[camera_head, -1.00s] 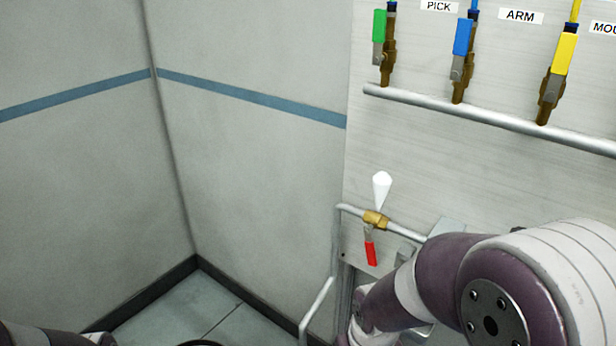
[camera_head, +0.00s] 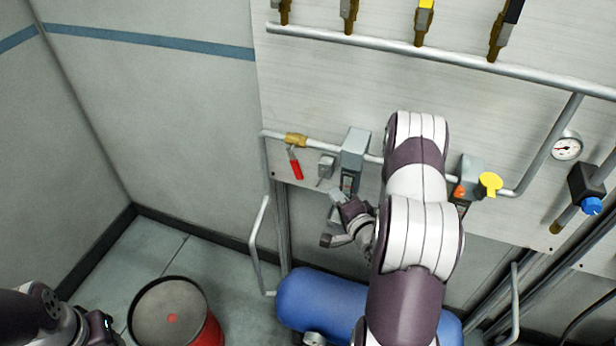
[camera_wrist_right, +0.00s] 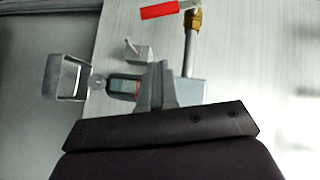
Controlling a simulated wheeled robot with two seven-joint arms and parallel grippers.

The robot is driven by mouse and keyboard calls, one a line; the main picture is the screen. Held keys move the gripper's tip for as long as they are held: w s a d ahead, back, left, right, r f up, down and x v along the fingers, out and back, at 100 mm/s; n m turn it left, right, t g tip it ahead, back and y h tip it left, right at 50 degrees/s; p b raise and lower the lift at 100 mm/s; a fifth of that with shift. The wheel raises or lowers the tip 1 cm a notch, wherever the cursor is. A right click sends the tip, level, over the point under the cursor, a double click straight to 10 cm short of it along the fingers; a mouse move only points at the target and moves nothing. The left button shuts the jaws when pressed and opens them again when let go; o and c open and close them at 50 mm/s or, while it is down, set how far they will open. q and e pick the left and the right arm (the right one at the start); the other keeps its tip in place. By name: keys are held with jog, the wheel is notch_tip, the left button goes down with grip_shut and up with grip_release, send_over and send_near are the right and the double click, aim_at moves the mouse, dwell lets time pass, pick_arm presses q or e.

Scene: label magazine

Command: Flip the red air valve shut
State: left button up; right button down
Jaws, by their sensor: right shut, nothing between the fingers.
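The red air valve has a brass body (camera_head: 295,140) on a grey pipe at the panel's lower left. Its red handle (camera_head: 296,168) hangs down, crosswise to the pipe. In the right wrist view the red handle (camera_wrist_right: 160,10) and brass body (camera_wrist_right: 194,18) sit at the top edge. My right gripper (camera_wrist_right: 163,92) is shut and empty, apart from the valve. In the head view its wrist is below and right of the handle, and the fingertips are hard to make out. My left arm shows at the lower left corner, with its fingers out of view.
A grey box (camera_head: 356,142) and a small grey fitting (camera_head: 326,166) stand right of the valve. A blue tank (camera_head: 320,300) and a red drum (camera_head: 205,332) are below. Coloured valves line the upper pipe (camera_head: 390,52). A bent rail (camera_head: 254,240) stands at lower left.

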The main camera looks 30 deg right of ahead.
jog(key=p, duration=0.2)
send_near(298, 174)
jog(key=w+d+r, duration=0.1)
jog(key=w+d, duration=0.2)
jog(key=d, duration=0.1)
jog(key=w+a+p, duration=0.1)
jog(key=w+a+f, duration=0.1)
jog(key=w, duration=0.1)
jog(key=shift+f+p, duration=0.2)
jog(key=shift+p, duration=0.2)
jog(key=f+m+t+b, duration=0.1)
jog(key=b, duration=0.2)
jog(key=w+a+f+t+b, duration=0.1)
jog(key=b, duration=0.3)
jog(key=shift+w+a+f+m, duration=0.1)
jog(key=shift+w+m, duration=0.05)
jog(key=shift+m, duration=0.25)
jog(key=shift+w+b, duration=0.15)
jog(key=shift+b, duration=0.2)
jog(key=shift+r, duration=0.4)
